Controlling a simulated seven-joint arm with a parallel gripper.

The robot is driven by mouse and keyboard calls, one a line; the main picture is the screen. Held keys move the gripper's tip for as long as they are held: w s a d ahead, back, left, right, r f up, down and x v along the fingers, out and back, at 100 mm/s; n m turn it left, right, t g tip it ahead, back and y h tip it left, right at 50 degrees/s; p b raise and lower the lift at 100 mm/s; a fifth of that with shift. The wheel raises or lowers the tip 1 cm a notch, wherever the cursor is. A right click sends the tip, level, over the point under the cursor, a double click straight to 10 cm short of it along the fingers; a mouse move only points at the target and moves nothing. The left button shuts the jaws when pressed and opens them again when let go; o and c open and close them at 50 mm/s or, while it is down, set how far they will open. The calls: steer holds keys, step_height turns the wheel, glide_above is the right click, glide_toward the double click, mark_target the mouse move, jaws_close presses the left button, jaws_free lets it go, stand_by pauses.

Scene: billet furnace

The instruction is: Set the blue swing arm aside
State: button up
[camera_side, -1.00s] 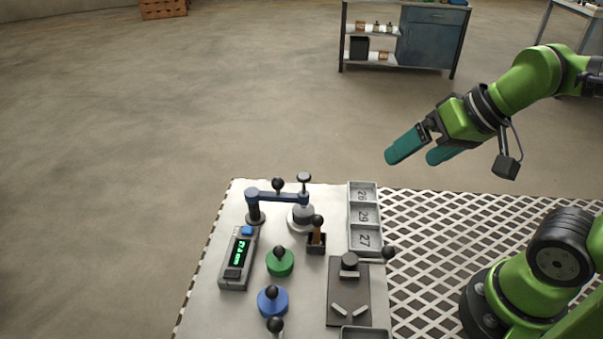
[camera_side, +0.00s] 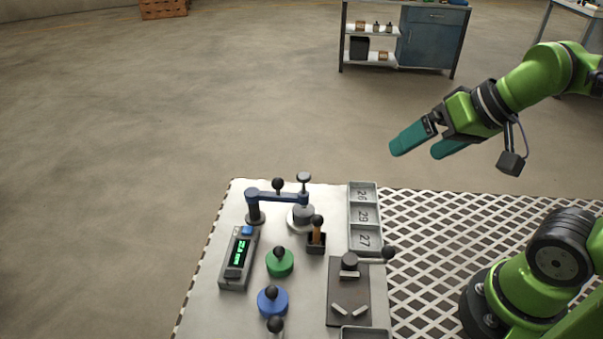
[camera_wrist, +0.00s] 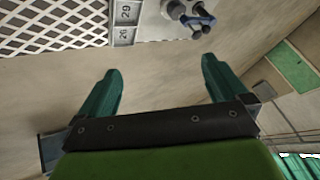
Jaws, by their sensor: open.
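The blue swing arm (camera_side: 268,196) lies horizontal at the back left of the table, running from a dark post (camera_side: 254,211) to above a round grey fixture (camera_side: 302,217). A black ball knob (camera_side: 278,184) stands on the bar. In the wrist view the blue swing arm (camera_wrist: 199,20) shows at the top, beyond the fingertips. My gripper (camera_side: 429,147) has two teal fingers, spread apart and empty. It is high above and to the right of the swing arm, touching nothing. The open fingers also show in the wrist view (camera_wrist: 162,78).
A tray with numbered compartments (camera_side: 377,213) stands right of the fixture. A handheld meter (camera_side: 236,272), a green knobbed disc (camera_side: 280,263), a blue knobbed disc (camera_side: 272,301) and a dark clamp plate (camera_side: 347,297) sit nearer the front. White grating (camera_side: 430,230) lies to the right.

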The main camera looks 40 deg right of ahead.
steer(key=shift+a+f, duration=0.1)
steer(key=shift+f, duration=0.1)
steer(key=c, duration=0.3)
steer(key=shift+w+a+f+g, duration=0.2)
steer(key=shift+w+g, duration=0.1)
steer(key=shift+w, duration=0.3)
steer(key=shift+w+a+f+g, duration=0.15)
steer(key=shift+w+g, duration=0.15)
steer(key=shift+w, duration=0.3)
steer(key=c, duration=0.5)
steer(key=w+a, duration=0.1)
steer(key=w, duration=0.1)
steer(key=w+r+n+g, duration=0.1)
steer(key=w, duration=0.2)
steer(key=w+a+n+g, duration=0.1)
steer(key=w, duration=0.2)
steer(key=shift+a+r, duration=0.3)
steer(key=shift+r, duration=0.1)
steer(key=shift+c, duration=0.3)
step_height(320, 180, up, 2)
steer(key=n+g, duration=0.4)
glide_above(278, 178)
steer(key=d, duration=0.3)
steer(key=a+f, duration=0.1)
steer(key=f, duration=0.4)
steer(key=a+f, duration=0.1)
steer(key=f, duration=1)
steer(key=shift+a, duration=0.4)
jaws_close()
